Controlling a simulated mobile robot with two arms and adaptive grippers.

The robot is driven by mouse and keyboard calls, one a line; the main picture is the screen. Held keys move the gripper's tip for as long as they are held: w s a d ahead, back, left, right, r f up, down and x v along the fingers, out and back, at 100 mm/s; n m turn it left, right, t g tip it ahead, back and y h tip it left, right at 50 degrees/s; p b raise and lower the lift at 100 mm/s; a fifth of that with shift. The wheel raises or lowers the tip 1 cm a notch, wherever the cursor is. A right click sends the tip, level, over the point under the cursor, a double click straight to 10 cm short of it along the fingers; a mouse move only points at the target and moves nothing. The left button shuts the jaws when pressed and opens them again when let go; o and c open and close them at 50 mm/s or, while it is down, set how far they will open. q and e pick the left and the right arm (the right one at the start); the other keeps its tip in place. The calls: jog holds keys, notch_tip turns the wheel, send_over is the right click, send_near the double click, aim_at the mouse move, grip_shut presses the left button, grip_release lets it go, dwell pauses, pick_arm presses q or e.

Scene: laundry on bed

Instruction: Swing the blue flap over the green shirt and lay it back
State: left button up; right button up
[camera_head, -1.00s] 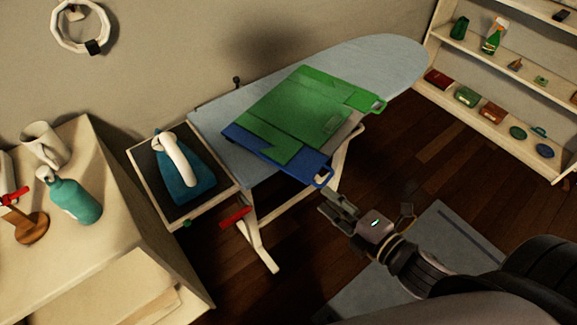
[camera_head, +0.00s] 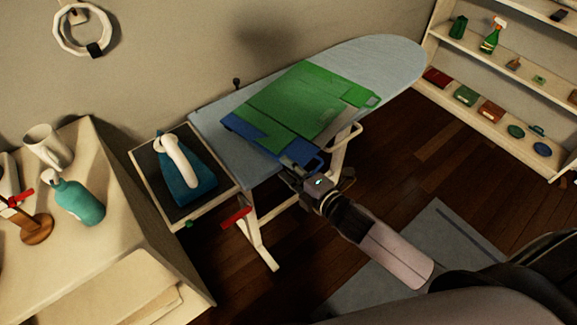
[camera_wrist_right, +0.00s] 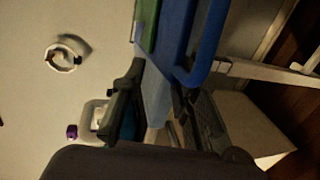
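The green shirt (camera_head: 305,95) lies flat on the pale blue ironing board (camera_head: 385,58). The blue flap (camera_head: 243,131) shows along the shirt's near left edge, with a blue loop handle at its near corner. In the right wrist view the blue loop (camera_wrist_right: 211,42) is just beyond the fingers, with a strip of green (camera_wrist_right: 148,25) beside it. My right gripper (camera_head: 292,170) is at the board's near edge by the loop. Its fingers (camera_wrist_right: 160,95) look spread, with nothing clearly held; contact with the loop cannot be told. My left gripper is out of view.
A blue iron (camera_head: 186,180) stands on a tray at the board's left end. A teal bottle (camera_head: 76,203) and white mug (camera_head: 47,147) stand on the cabinet at left. A shelf (camera_head: 478,107) with small items is at right. A red lever (camera_head: 236,217) sits below the board.

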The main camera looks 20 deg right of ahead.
jog(key=shift+w+a+f, duration=0.1)
jog(key=shift+w, duration=0.2)
jog(key=shift+c, duration=0.3)
grip_shut()
dwell(0.4)
